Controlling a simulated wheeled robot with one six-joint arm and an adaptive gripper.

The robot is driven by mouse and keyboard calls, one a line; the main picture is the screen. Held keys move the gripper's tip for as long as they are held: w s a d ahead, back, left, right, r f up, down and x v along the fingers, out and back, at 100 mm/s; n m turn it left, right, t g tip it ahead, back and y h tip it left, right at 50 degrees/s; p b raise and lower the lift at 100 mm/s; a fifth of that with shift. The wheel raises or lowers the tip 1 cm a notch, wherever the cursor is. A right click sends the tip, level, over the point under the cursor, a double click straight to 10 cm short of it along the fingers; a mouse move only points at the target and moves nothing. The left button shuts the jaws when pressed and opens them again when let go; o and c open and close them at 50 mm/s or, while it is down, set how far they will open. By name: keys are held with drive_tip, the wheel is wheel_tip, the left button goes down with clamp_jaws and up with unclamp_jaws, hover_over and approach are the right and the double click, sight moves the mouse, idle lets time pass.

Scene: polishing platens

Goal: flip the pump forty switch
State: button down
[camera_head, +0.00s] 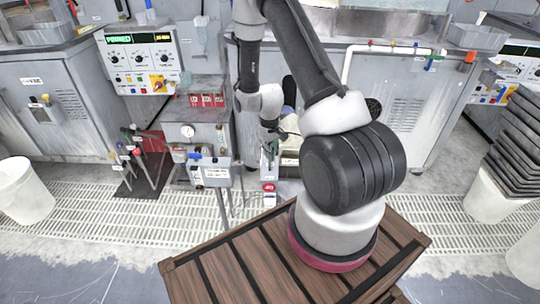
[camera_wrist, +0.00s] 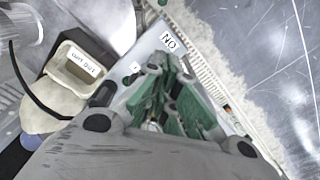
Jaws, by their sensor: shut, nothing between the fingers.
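My gripper (camera_head: 270,142) points down beside a small light box (camera_head: 270,163) at floor level in the head view. In the wrist view my gripper (camera_wrist: 168,72) is shut, with green-sided fingers and nothing visible between them. Its fingertips are over or close to a pale grey panel (camera_wrist: 145,55) bearing an "ON" label (camera_wrist: 169,42), which reads upside down there. A small dark green knob or lever (camera_wrist: 127,79) shows left of the fingers. I cannot tell whether this is the pump forty switch or which way it is set. The fingers hide part of the panel.
A cream box with a printed label (camera_wrist: 82,62) and a black cable lie left of my gripper. A grey labelled box on legs (camera_head: 214,174) and a gauge unit (camera_head: 205,133) stand left. A red-and-white item (camera_head: 269,187) is in front. Slatted grating (camera_head: 90,208) covers the floor.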

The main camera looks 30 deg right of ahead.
drive_tip(key=shift+f, duration=2.5)
idle(1.1)
wheel_tip(320, 180, up, 7)
idle(1.0)
idle(0.3)
drive_tip(key=s+g, duration=0.2)
drive_tip(key=s, duration=0.4)
drive_tip(key=s+a+r+t, duration=0.1)
drive_tip(key=s+r, duration=0.5)
drive_tip(key=r, duration=0.7)
drive_tip(key=s+a+r+t, duration=0.2)
drive_tip(key=s+r, duration=0.3)
drive_tip(key=r, duration=0.9)
drive_tip(key=s+a+r+t, duration=0.2)
drive_tip(key=s+r, duration=0.4)
drive_tip(key=r, duration=0.7)
drive_tip(key=shift+s+r+n+t, duration=0.25)
drive_tip(key=shift+s+n+t, duration=0.15)
drive_tip(key=shift+t, duration=0.3)
